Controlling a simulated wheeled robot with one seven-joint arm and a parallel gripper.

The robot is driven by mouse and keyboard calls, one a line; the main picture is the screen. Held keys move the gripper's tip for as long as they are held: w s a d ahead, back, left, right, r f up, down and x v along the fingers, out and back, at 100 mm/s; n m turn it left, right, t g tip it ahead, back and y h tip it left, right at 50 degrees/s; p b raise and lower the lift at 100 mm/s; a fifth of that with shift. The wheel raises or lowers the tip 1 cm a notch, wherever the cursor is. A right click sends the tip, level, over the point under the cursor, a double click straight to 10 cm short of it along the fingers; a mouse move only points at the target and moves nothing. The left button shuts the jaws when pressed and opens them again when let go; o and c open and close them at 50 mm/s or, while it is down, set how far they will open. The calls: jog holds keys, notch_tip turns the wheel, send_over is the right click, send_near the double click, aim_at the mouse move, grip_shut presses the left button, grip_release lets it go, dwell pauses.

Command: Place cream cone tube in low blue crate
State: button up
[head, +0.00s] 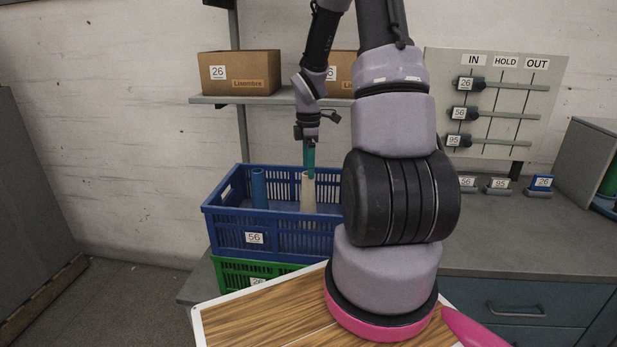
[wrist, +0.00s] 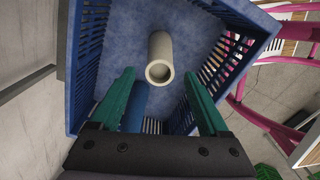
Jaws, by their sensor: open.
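The cream cone tube (head: 307,192) stands upright inside the blue crate (head: 222,232), which bears a label 56. In the wrist view the cream tube (wrist: 160,48) shows its round open top against the blue crate floor (wrist: 112,62). My gripper (head: 309,172) is above the crate, with its green fingers pointing down near the tube's top. In the wrist view my gripper (wrist: 159,74) is open, with one finger on each side of the tube's near end and visible gaps. A blue tube (head: 259,189) stands in the same crate, to the left; the left finger partly hides it in the wrist view (wrist: 136,108).
A green crate (head: 235,275) sits under the blue one. A shelf (head: 215,99) with cardboard boxes (head: 240,73) is above and behind. A board marked IN, HOLD, OUT (head: 500,145) and a grey counter (head: 520,240) are to the right. Crate walls surround my fingers.

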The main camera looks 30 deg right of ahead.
jog(key=s+a+r+m+t, duration=0.1)
jog(key=s+a+r+m, duration=0.1)
jog(key=r, duration=0.6)
jog(key=s+a+r+m+t, duration=0.1)
jog(key=a+r+m, duration=0.15)
jog(key=r, duration=0.55)
jog(key=s+a+r+m+t+y, duration=0.1)
jog(key=s+a+r+m+t, duration=0.1)
jog(key=s+a+r+m, duration=0.2)
jog(key=s+a+r+m+t+y, duration=0.1)
jog(key=s+a+r+m+t, duration=0.2)
jog(key=s+r+m, duration=0.6)
jog(key=s+a+m, duration=0.1)
jog(key=s, duration=0.2)
jog(key=shift+s+a+m, duration=0.3)
jog(key=shift+s+m, duration=0.05)
jog(key=shift+s, duration=0.05)
